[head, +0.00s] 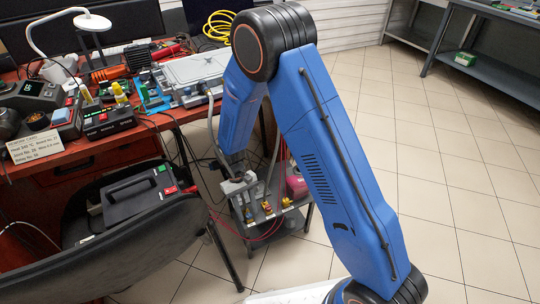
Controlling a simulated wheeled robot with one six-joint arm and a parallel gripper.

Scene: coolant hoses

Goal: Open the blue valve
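A small grey stand (262,232) on the floor beside the red table carries several small valves with coloured handles and thin hoses. A yellow-handled valve (266,208) and a red-handled valve (286,202) show on its front. Another small valve (248,215) sits at the left of the row; I cannot make out its handle colour for sure, and no handle is clearly blue. My blue arm reaches over and down toward the stand. My gripper (238,184) appears as a small grey shape by the back left of the stand; its fingers are too small to tell apart.
A red table (100,168) with tools and a lamp stands at the left. A dark chair (150,245) with a black case (140,194) is close to the stand's left. Red hoses (232,226) hang by the stand. Tiled floor (440,180) at right is clear.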

